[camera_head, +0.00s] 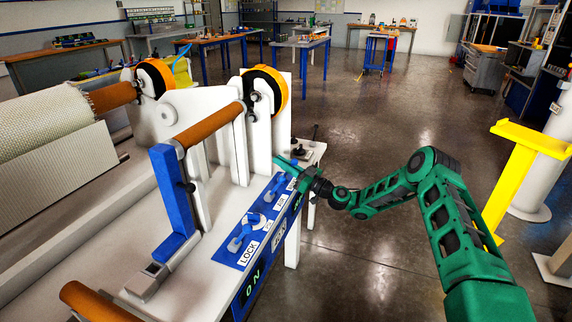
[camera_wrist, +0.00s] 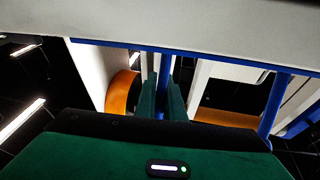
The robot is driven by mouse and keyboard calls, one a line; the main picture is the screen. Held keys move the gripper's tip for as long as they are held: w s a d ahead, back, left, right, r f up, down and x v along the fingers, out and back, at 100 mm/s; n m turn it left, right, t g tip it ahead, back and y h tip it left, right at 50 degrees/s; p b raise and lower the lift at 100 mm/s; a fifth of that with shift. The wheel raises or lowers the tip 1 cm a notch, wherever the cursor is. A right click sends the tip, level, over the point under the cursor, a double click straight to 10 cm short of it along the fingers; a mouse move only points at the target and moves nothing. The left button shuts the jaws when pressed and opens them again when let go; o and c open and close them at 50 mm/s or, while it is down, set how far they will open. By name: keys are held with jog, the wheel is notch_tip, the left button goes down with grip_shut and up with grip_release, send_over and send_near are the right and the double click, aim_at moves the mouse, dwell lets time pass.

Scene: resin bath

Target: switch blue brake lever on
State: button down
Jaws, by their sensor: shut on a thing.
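A blue control panel (camera_head: 236,250) on the white machine carries small blue levers, one near the LOCK label (camera_head: 248,252) and another (camera_head: 277,187) farther along. My gripper (camera_head: 291,168) is at the far end of this panel, beside the farther levers. In the wrist view the two green fingers of my gripper (camera_wrist: 162,98) are closed on a slim blue lever (camera_wrist: 164,68), which stands between them. The lever's grip end is partly hidden by the fingers. In the head view the held lever is hard to make out behind my gripper.
Orange wheels (camera_head: 284,92) and a brown roller (camera_head: 212,124) stand left of my gripper. A second blue lever (camera_wrist: 273,104) shows at the right in the wrist view. A yellow stand (camera_head: 522,150) is at the right. Open floor lies between.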

jog(key=shift+w+d, duration=0.2)
jog(key=shift+d, duration=0.05)
jog(key=c, duration=2)
grip_release()
jog(key=shift+o, duration=0.8)
jog(key=shift+a, duration=0.1)
jog(key=shift+s, duration=0.1)
jog(key=v, duration=1.1)
